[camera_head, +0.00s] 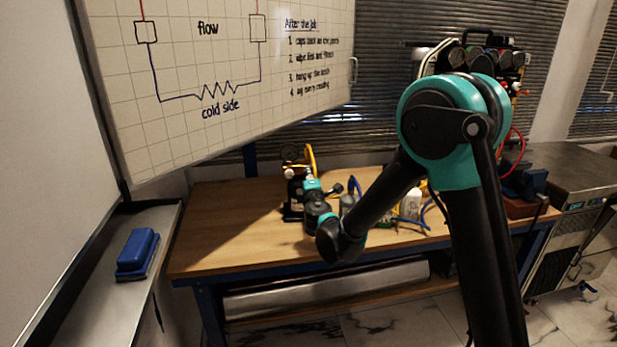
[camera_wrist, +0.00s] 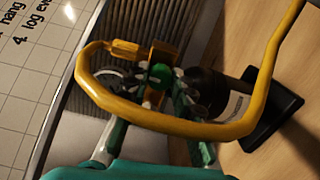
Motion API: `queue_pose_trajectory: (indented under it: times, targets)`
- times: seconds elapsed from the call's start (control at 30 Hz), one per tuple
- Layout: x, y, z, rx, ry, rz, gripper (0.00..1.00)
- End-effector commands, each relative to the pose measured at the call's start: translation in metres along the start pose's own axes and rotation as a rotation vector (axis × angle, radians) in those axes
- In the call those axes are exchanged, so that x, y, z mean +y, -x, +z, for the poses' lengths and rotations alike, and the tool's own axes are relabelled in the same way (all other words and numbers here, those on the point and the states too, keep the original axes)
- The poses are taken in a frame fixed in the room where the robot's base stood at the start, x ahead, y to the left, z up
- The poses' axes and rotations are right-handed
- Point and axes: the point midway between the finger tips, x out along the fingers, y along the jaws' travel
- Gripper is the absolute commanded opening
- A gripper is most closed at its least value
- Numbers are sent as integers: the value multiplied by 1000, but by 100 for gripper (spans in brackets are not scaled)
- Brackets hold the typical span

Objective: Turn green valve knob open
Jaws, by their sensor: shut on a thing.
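The green valve knob (camera_wrist: 160,73) shows in the wrist view on a brass fitting beside a round gauge (camera_wrist: 112,78). My gripper (camera_wrist: 152,92) reaches up from the bottom of that view, its fingers closed on the knob and partly hidden behind a yellow hose. In the head view my gripper (camera_head: 309,180) is at the gauge rig (camera_head: 292,190) on the workbench. The knob itself is hidden there by my gripper. I cannot tell how far the knob is turned.
The yellow hose (camera_wrist: 85,95) loops closely around the fingers. A dark labelled cylinder (camera_wrist: 222,92) stands right of the knob. The wooden workbench (camera_head: 225,225) has free room at left. A whiteboard (camera_head: 225,130) hangs at upper left.

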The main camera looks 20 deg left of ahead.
Motion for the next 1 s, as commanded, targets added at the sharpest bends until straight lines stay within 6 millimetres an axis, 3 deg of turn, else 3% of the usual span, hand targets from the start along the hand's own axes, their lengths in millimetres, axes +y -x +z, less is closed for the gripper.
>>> queue_pose_trajectory:
  times: [0.77, 0.8, 0.93, 1.0]
  targets:
    - [0, 1, -1, 2, 98, 0, 0]
    - [0, 1, -1, 2, 98, 0, 27]
    - [0, 1, -1, 2, 98, 0, 43]
    - [0, 0, 0, 1, 98, 0, 44]
